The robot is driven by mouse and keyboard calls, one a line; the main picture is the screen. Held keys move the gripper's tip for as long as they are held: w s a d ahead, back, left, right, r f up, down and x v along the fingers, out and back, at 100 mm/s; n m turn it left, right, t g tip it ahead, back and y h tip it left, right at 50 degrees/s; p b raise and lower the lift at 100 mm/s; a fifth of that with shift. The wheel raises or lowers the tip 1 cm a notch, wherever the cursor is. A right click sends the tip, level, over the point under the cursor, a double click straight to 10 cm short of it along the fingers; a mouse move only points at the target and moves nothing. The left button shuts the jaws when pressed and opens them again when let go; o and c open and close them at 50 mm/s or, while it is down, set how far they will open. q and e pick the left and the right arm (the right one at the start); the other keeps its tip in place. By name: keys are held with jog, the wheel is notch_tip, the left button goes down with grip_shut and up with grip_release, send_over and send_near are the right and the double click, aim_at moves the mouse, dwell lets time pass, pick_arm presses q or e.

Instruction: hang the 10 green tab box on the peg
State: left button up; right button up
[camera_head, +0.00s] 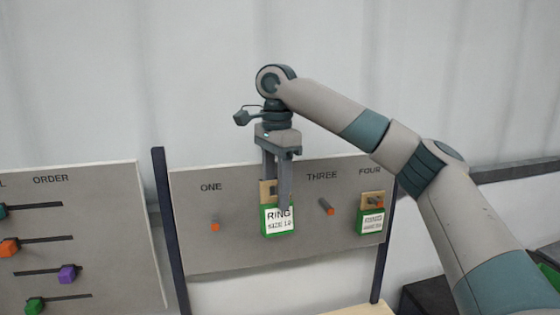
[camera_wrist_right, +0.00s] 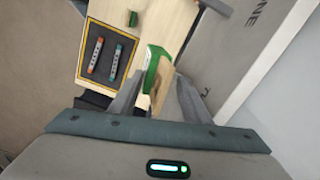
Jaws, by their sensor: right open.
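A green box with a white label (camera_head: 278,219) reading "RING" and a small size line hangs or is held against the grey panel (camera_head: 240,255), between the labels ONE and THREE. Its tan tab (camera_head: 267,190) shows between the fingers of my right gripper (camera_head: 276,194). The gripper points down with its jaws open, one finger on each side of the tab. In the right wrist view the green box (camera_wrist_right: 152,62) and tan tab (camera_wrist_right: 162,85) also lie between the fingers. The peg behind the box is hidden, so I cannot tell whether the tab is on it. My left gripper is out of view.
Bare orange-tipped pegs stand under ONE (camera_head: 215,225) and THREE (camera_head: 327,206). Another green box (camera_head: 371,220) hangs under FOUR. A slider board (camera_head: 110,215) stands at left. The wrist view shows a dark tray (camera_wrist_right: 88,90) below with two slim items and a small green block (camera_wrist_right: 133,18).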

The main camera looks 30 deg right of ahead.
jog(key=r, duration=0.1)
jog(key=w+r, duration=0.1)
jog(key=r, duration=0.1)
jog(key=shift+w+d+b, duration=0.1)
jog(key=shift+w+b, duration=0.15)
jog(key=shift+b, duration=0.05)
jog(key=s+r, duration=0.1)
jog(key=r, duration=0.1)
jog(key=s+r, duration=0.2)
jog(key=shift+s+r, duration=0.25)
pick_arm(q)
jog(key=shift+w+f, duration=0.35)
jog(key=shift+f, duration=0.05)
pick_arm(e)
jog(key=shift+a+r+g, duration=0.2)
jog(key=shift+r+g, duration=0.1)
jog(key=shift+r, duration=0.15)
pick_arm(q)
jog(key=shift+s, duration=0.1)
pick_arm(e)
jog(key=shift+w, duration=0.1)
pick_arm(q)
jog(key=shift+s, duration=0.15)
pick_arm(e)
jog(key=shift+f, duration=0.1)
